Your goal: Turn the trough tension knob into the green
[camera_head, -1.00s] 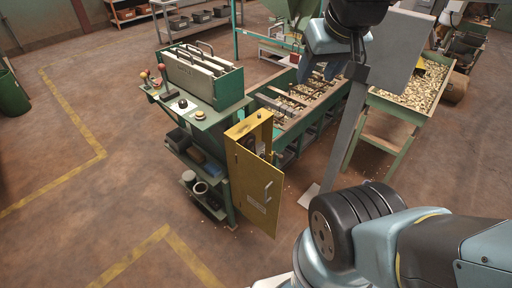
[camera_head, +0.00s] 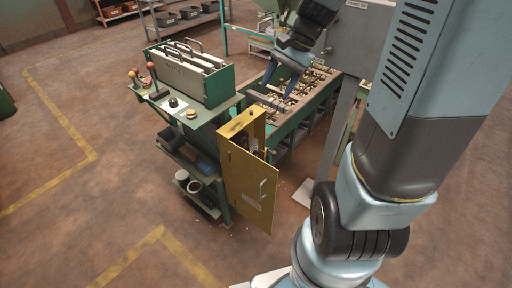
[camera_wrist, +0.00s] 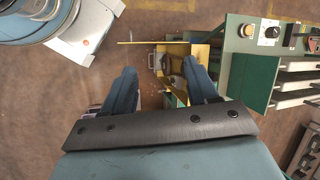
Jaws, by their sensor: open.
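A black round knob on a white plate (camera_head: 173,102) sits on the green bench top; it also shows in the wrist view (camera_wrist: 246,31). I cannot tell if it is the trough tension knob, and no green mark is readable. A yellow cabinet (camera_head: 247,175) stands at the bench's right end with its door open; dark parts inside are too small to make out. My gripper (camera_head: 279,86) is open and empty, behind and above the cabinet, over the trough side in the head view. In the wrist view my fingers (camera_wrist: 159,68) stand either side of the yellow cabinet (camera_wrist: 175,50).
A green trough of nuts (camera_head: 300,117) lies behind the cabinet. Upright plates stand in a green rack (camera_head: 217,88) on the bench, near red-tipped levers (camera_head: 152,70). A grey post (camera_head: 338,130) rises at the right.

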